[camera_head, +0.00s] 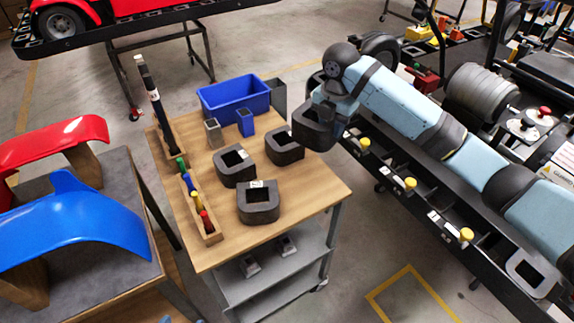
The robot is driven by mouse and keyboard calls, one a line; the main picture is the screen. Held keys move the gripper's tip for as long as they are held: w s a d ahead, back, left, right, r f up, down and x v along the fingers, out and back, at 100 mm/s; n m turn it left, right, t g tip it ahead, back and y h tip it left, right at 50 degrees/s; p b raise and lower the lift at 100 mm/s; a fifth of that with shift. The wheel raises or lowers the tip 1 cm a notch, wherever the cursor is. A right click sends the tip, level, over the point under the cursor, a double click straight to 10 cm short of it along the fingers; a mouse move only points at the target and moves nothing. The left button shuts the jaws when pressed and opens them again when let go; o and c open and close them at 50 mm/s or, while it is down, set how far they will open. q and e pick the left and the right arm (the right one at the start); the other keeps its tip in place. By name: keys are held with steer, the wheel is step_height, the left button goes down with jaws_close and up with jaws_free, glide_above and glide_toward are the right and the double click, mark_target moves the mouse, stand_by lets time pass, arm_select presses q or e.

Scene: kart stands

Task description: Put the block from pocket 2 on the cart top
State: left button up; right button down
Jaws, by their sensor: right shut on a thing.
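My right gripper (326,101) reaches in from the right and is shut on a dark block (313,132). The held block is at the cart's back right edge; the picture does not settle whether it touches the wooden top. The wooden cart top (309,188) carries three similar dark hollow blocks: one in front (259,208), one behind it to the left (233,170), and one nearest the held block (285,150). Pocket numbers are not readable. My left gripper is not in view.
A blue bin (234,97) and small cups stand at the cart's back. A wooden tool rack (207,232) lines its left side. The kart stand (395,190) with yellow knobs runs along the right; another dark hollow piece (532,273) sits there. The top's front right is bare.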

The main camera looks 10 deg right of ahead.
steer(key=shift+f+p, duration=0.6)
steer(key=shift+f, duration=9.35)
steer(key=c, duration=0.9)
jaws_free()
steer(key=shift+f, duration=0.15)
steer(key=shift+o, duration=0.2)
